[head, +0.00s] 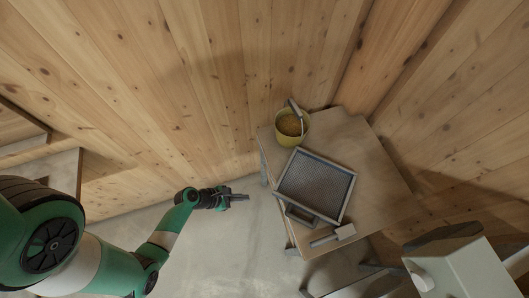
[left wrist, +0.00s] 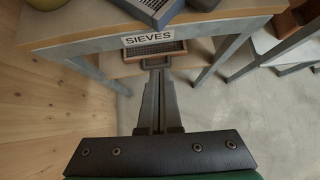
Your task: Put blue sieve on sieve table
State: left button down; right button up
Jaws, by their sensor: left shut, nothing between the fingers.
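A sieve with a dark blue-grey frame and grey mesh (head: 316,184) lies on the wooden table (head: 372,170). Its handle end is toward the front left edge, and part of it shows at the top of the left wrist view (left wrist: 152,8). The table carries a "SIEVES" label (left wrist: 148,38). Under the label, a wooden-framed sieve (left wrist: 152,52) sits on a lower level. My left gripper (head: 240,197) is shut and empty, in the air left of the table; its fingers (left wrist: 155,80) point toward the table front. My right gripper is not in view.
A yellow bucket with grainy orange contents (head: 291,127) stands on the table behind the sieve. A pale scoop-like tool (head: 333,236) lies by the front edge. A grey-beige machine (head: 467,268) is at lower right. Bare concrete floor (head: 240,240) lies below my gripper; plank walls stand behind.

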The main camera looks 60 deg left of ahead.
pick_arm(q)
jog(key=w+d+f+b, duration=0.2)
jog(key=w+f, duration=0.2)
jog(key=w, duration=0.4)
jog(key=shift+w+f+b, duration=0.2)
jog(key=shift+f+b, duration=0.05)
jog(key=shift+b, duration=0.1)
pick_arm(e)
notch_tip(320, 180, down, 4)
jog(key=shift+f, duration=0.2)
